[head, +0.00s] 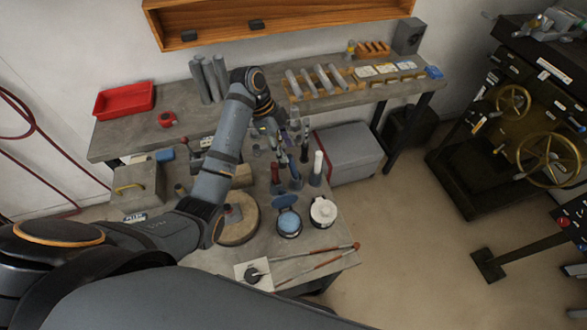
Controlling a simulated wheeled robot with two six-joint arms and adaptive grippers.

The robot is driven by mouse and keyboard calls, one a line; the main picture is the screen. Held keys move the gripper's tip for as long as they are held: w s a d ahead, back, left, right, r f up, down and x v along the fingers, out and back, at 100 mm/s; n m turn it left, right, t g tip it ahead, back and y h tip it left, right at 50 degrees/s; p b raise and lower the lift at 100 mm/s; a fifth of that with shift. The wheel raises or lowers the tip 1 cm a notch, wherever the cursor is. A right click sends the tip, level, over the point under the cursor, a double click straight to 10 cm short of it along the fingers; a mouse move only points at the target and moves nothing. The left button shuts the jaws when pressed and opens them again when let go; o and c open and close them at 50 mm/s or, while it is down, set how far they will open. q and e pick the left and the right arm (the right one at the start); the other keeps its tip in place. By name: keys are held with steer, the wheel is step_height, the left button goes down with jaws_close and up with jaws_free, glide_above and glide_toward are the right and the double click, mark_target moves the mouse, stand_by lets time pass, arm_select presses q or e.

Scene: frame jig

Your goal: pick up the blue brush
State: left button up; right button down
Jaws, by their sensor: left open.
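My left arm reaches in from the left across the near bench. Its gripper (290,138) points down over the far part of that bench, open, above a group of upright tools. A slim dark-blue tool (295,174) stands upright just in front of the gripper; it may be the blue brush, but it is too small to be sure. A red-handled tool (275,179) stands to its left and a white-topped one (317,168) to its right. The gripper appears empty. My right gripper is out of view.
A blue-lidded pot (288,220) and a white-topped pot (323,211) stand nearer on the bench. Two thin rods (315,262) lie at its front. A grey box (348,153) is behind right. The back bench holds a red tray (124,99).

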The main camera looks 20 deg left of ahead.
mark_target(288, 155)
arm_select(q)
steer(key=f, duration=0.3)
steer(key=shift+w+d+f, duration=0.3)
steer(key=shift+d+f, duration=0.05)
steer(key=shift+d, duration=0.05)
steer(key=shift+p+x, duration=0.5)
steer(key=shift+x, duration=0.3)
steer(key=f, duration=0.1)
steer(key=s+d+f+p, duration=0.1)
steer(key=shift+f, duration=0.25)
steer(key=shift+w+d+f, duration=0.15)
steer(key=shift+d+f, duration=0.05)
steer(key=shift+f, duration=0.45)
steer(key=c, duration=0.5)
jaws_close()
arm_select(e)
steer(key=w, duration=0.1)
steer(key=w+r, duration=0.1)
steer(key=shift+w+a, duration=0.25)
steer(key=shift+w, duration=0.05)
